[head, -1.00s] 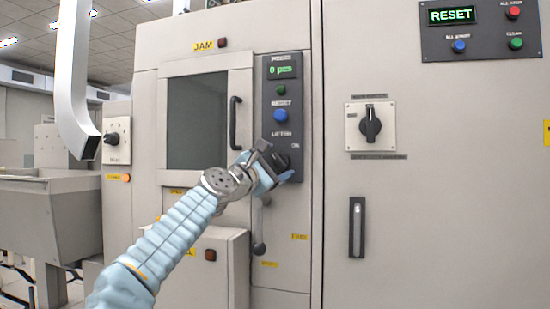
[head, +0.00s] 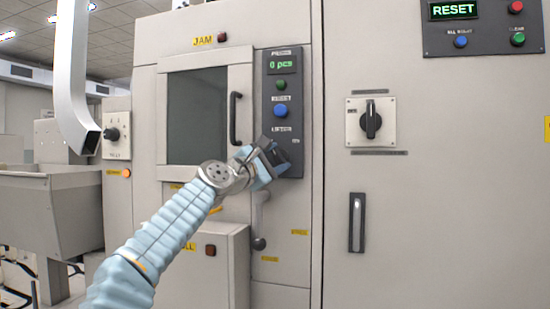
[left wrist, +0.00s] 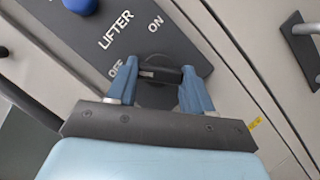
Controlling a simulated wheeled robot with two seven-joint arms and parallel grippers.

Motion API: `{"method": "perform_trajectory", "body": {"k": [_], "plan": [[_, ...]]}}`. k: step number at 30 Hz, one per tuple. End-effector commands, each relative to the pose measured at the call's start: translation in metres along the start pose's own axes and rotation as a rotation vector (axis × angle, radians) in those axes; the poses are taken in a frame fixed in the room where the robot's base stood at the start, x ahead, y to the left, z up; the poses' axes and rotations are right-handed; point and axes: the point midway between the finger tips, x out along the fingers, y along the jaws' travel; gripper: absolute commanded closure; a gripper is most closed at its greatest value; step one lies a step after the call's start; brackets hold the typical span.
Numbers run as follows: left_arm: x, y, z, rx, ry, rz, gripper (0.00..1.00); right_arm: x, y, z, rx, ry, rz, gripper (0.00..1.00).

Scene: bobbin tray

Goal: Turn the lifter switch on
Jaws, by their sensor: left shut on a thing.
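The dark lifter switch (left wrist: 158,92) is on the dark control panel, below the LIFTER label and near the OFF and ON marks. In the left wrist view, my left gripper (left wrist: 159,68) has its two blue fingers on either side of the switch's black handle, shut on it. In the head view, my left gripper (head: 272,160) is at the lower end of the panel (head: 296,110) and hides most of the switch. I cannot tell exactly which mark the handle points to. My right gripper is not in view.
Above the switch are a blue button (head: 280,111), a green button (head: 281,85) and a small display reading 0 pcs. A door handle (head: 234,118) stands out to the left. Another rotary switch (head: 370,121) is on the cabinet to the right.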

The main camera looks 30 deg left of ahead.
Motion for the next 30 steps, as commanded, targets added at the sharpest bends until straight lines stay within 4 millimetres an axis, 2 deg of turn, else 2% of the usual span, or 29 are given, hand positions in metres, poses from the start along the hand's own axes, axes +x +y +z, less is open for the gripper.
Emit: {"method": "perform_trajectory", "body": {"k": [18,30], "plan": [[0.002,0.006,0.004,0.507,-0.002,-0.214,0.79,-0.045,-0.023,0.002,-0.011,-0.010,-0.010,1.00],[0.002,0.003,0.004,0.856,-0.005,-0.358,0.79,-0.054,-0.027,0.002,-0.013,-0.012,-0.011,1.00]]}}
